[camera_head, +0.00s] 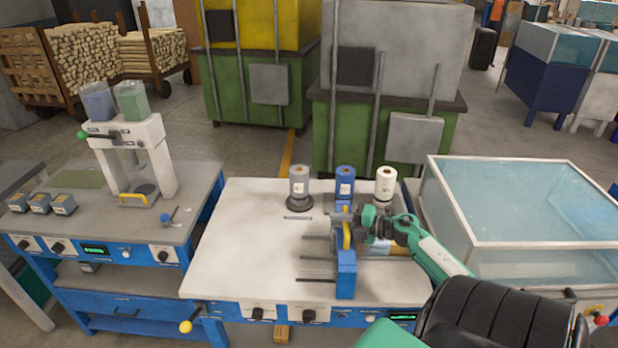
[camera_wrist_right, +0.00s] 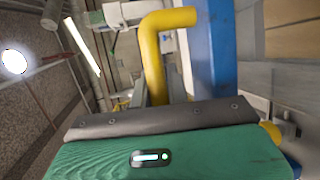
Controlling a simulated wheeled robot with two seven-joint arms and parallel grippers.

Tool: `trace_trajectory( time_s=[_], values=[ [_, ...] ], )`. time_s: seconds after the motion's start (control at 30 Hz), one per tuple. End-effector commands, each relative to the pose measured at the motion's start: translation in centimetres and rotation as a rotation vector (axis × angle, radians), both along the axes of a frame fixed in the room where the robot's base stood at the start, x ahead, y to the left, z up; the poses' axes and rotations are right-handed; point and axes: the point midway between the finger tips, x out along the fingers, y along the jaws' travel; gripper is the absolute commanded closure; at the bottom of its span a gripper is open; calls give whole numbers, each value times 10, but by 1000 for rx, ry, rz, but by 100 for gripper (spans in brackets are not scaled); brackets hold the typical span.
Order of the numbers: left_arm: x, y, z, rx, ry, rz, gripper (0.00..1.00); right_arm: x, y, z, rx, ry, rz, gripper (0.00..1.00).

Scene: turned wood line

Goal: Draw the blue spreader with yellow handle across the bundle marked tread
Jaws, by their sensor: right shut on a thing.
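The blue spreader (camera_head: 346,272) stands at the middle of the pale bench, with its yellow handle (camera_head: 346,228) on its upper part. My right gripper (camera_head: 358,222) is at the handle, coming in from the right, and is shut on it. In the right wrist view the bent yellow handle (camera_wrist_right: 153,60) runs down toward the jaws beside the blue body (camera_wrist_right: 212,55); the fingertips are hidden. Behind stand a grey roll (camera_head: 299,182), a blue roll (camera_head: 345,183) and a white roll (camera_head: 385,183). Their labels are too small to read, so I cannot tell which says tread. My left gripper is not in view.
Several thin dark rods (camera_head: 318,258) lie left of the spreader on the pale bench (camera_head: 240,235), whose left part is clear. A glass-topped tank (camera_head: 530,205) stands close on the right. A grey bench with a press (camera_head: 130,150) stands left.

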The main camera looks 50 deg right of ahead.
Motion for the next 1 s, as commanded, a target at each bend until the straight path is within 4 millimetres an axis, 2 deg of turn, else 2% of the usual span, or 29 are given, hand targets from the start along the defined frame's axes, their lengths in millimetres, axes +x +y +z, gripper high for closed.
trace_trajectory(
  time_s=[0.1, 0.3, 0.5, 0.83, 0.87, 0.9, 1.0],
  values=[
    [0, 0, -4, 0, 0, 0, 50, -21, -18, -2, 0, 3, -1, 100],
    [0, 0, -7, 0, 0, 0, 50, -40, -34, -1, 0, 1, -1, 100],
    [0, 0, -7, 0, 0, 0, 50, -47, -40, 0, 0, 0, -1, 100],
    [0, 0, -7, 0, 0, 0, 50, -47, -41, 0, 0, 0, -1, 100],
    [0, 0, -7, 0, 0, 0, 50, -47, -41, 0, 0, 0, -1, 78],
    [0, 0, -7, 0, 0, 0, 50, -47, -41, 0, 0, 0, -1, 75],
    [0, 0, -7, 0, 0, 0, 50, -47, -40, 0, 0, 0, -1, 75]
  ],
)
